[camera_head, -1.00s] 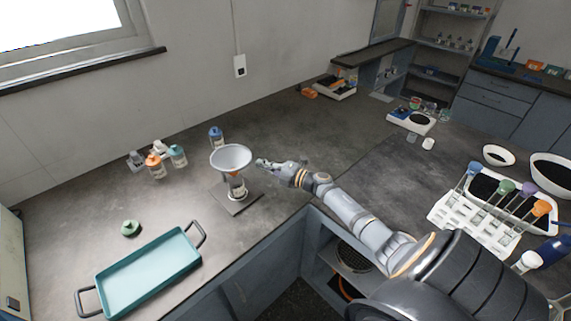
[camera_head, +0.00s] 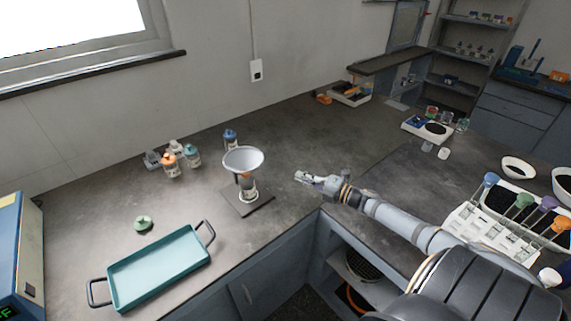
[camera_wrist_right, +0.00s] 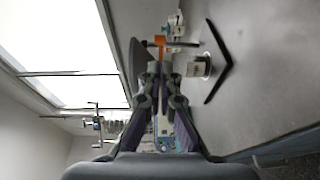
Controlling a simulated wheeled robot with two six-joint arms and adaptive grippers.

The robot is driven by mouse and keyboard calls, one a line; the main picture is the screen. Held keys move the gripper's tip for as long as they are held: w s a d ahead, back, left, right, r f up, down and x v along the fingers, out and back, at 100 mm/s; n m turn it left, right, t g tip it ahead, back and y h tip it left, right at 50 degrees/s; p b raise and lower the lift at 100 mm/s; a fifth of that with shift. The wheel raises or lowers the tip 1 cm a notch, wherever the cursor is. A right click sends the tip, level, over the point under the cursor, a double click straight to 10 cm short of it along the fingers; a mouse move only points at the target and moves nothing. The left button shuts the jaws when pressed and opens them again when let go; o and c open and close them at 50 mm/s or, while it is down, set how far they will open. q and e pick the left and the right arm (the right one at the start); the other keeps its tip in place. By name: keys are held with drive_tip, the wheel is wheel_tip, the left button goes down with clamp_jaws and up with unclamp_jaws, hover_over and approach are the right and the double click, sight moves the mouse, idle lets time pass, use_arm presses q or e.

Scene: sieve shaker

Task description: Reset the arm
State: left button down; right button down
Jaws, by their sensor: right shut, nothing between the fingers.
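My right gripper (camera_head: 306,178) is shut and empty, held above the counter to the right of the white funnel (camera_head: 243,160). The funnel sits over a small bottle (camera_head: 247,188) on a dark square plate (camera_head: 247,204); the gripper is apart from them. In the right wrist view the two fingers (camera_wrist_right: 160,70) meet near the middle with nothing between them. My left gripper does not show in either view.
A teal tray (camera_head: 160,268) with dark handles and a green lid (camera_head: 143,223) lie at left. Several small bottles (camera_head: 170,164) stand near the wall. The back counter's middle is clear.

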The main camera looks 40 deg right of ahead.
drive_tip(key=s+a+f+m+g+h, duration=0.1)
drive_tip(key=a+f+m+h, duration=0.1)
drive_tip(key=m, duration=0.2)
drive_tip(key=s+a+f+m+g+h, duration=0.1)
drive_tip(key=a+f+m+h, duration=0.2)
drive_tip(key=m, duration=0.1)
drive_tip(key=s+a+f+m+g+h, duration=0.1)
drive_tip(key=a+f+m+h, duration=0.1)
drive_tip(key=a+m, duration=0.1)
drive_tip(key=shift+s+a+f+m, duration=0.2)
drive_tip(key=shift+s+f+m, duration=0.1)
drive_tip(key=shift+m, duration=0.2)
drive_tip(key=s+a+m+g, duration=0.5)
drive_tip(key=s, duration=0.5)
drive_tip(key=s+a+m+g, duration=0.5)
drive_tip(key=s, duration=0.5)
drive_tip(key=s+d+f+g, duration=0.1)
drive_tip(key=s+f, duration=0.1)
drive_tip(key=f, duration=1.2)
drive_tip(key=s+d+f, duration=0.1)
drive_tip(key=d+f, duration=0.1)
drive_tip(key=f, duration=1.2)
drive_tip(key=s+f+g, duration=0.1)
drive_tip(key=s+f, duration=1.3)
drive_tip(key=s, duration=0.3)
drive_tip(key=shift+s+d+f, duration=0.3)
drive_tip(key=shift+s+f, duration=0.05)
drive_tip(key=shift+s, duration=0.05)
